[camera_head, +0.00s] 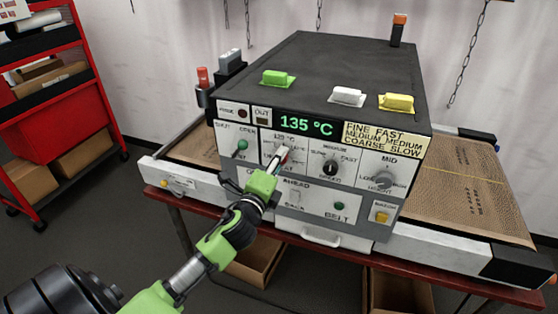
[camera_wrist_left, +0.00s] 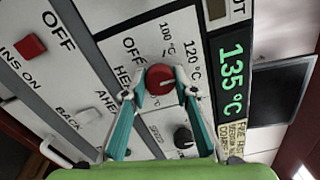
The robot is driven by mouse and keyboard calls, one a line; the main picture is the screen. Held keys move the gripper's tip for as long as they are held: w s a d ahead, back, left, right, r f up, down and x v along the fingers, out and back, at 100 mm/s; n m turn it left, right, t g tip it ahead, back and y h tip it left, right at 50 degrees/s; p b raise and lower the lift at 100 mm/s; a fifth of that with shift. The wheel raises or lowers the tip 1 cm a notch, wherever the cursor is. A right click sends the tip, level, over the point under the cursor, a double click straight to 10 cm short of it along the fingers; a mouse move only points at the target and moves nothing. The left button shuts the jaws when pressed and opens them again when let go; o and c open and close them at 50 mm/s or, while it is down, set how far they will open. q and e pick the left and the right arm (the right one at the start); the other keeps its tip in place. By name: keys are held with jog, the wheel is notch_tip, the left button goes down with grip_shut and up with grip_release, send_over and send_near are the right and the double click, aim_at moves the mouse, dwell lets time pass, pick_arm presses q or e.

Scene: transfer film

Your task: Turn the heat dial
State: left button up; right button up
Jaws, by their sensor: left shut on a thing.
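The heat dial (camera_wrist_left: 160,79) is a round red knob on the light panel of the grey machine (camera_head: 345,75). In the left wrist view it sits between the two fingertips of my left gripper (camera_wrist_left: 160,92), which is shut on it. In the head view my left gripper (camera_head: 277,158) reaches the panel from the lower left and hides most of the dial. The green display (camera_head: 306,125) above the dial reads 135 °C; it also shows in the left wrist view (camera_wrist_left: 232,82). Temperature marks of 100 and 120 °C stand beside the dial. My right gripper is out of view.
The black speed knob (camera_head: 331,167) is close to the right of the heat dial, and the grey height knob (camera_head: 383,181) is farther right. The green knob (camera_head: 241,146) is to the left. A belt with brown sheets (camera_head: 450,190) extends right. A red shelf (camera_head: 75,120) stands left.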

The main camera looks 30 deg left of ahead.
pick_arm(q)
jog(key=shift+r, duration=0.1)
jog(key=o, duration=1.1)
jog(key=shift+c, duration=0.2)
jog(key=shift+o, duration=0.2)
jog(key=shift+a, duration=0.1)
jog(key=v, duration=1.2)
